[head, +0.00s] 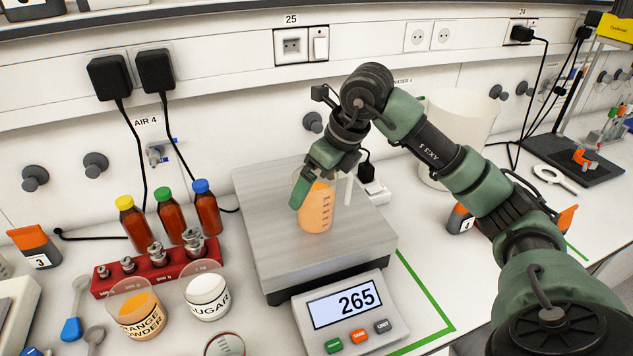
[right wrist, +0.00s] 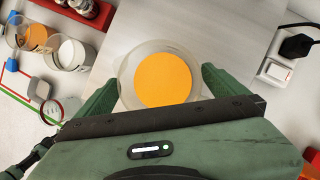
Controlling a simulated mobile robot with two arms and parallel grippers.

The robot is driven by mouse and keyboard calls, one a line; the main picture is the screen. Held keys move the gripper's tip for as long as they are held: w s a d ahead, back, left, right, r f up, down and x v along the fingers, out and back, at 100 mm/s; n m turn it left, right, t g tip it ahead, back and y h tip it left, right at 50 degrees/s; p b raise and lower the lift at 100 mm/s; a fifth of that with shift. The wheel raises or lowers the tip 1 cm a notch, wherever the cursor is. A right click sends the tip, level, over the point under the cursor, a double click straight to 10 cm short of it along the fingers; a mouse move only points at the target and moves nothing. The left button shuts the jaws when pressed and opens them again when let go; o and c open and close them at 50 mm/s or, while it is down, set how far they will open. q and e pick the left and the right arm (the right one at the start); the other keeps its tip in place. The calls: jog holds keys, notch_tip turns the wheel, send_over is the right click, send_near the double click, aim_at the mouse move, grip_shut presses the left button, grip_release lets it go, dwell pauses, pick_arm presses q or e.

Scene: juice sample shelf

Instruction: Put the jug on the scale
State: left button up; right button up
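The jug (head: 317,208) is a clear vessel with orange contents and dark marks on its side. It stands upright on the metal plate of the scale (head: 270,225), whose display reads 265. My right gripper (head: 316,195) reaches down from above, one finger along the jug's left side. In the right wrist view I look down into the jug (right wrist: 163,79); my two fingers stand on either side of it, with what look like narrow gaps. The far finger is largely hidden in the head view. My left gripper is not in view.
A large white container (head: 460,125) stands behind my right arm. Sockets and plugs line the wall.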

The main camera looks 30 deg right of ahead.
jog(key=b+v, duration=0.1)
jog(key=v, duration=1.1)
jog(key=shift+r, duration=0.2)
